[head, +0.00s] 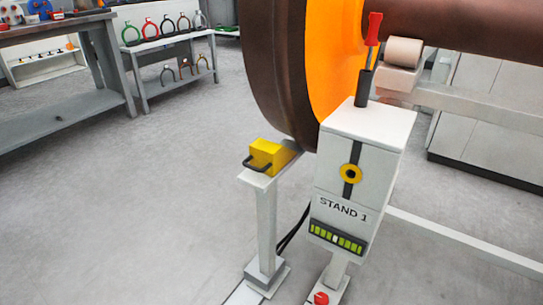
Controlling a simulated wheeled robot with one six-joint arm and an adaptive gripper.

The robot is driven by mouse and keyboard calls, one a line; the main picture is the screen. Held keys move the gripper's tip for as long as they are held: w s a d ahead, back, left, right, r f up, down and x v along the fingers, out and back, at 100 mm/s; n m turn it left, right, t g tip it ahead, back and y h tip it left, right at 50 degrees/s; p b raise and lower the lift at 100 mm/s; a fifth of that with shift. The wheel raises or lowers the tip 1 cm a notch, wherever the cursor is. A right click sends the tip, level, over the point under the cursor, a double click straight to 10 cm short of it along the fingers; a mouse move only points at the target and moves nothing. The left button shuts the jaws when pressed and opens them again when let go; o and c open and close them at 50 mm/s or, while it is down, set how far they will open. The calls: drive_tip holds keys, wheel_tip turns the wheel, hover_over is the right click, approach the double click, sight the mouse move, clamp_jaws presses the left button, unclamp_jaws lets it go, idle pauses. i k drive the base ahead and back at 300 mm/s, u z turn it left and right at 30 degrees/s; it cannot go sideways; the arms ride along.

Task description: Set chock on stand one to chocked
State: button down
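The chock is a yellow block (268,154) with a dark loop handle on its left side. It sits on the flat top of a narrow grey post (267,222) in the head view. The large brown wheel (275,75) with an orange face stands just behind and to its right. Whether the chock touches the wheel, I cannot tell. The white box labelled STAND 1 (360,165) is to the right of the post. My gripper is not in view.
A red-handled lever (373,35) rises from the box top. A roller (404,52) supports the brown axle (470,22). A red button (321,298) is low in front. Benches (60,80) and a rack of coloured rings (165,42) stand behind; the left floor is clear.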

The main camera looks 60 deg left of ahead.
sight(266, 157)
drive_tip(key=u, duration=2.3)
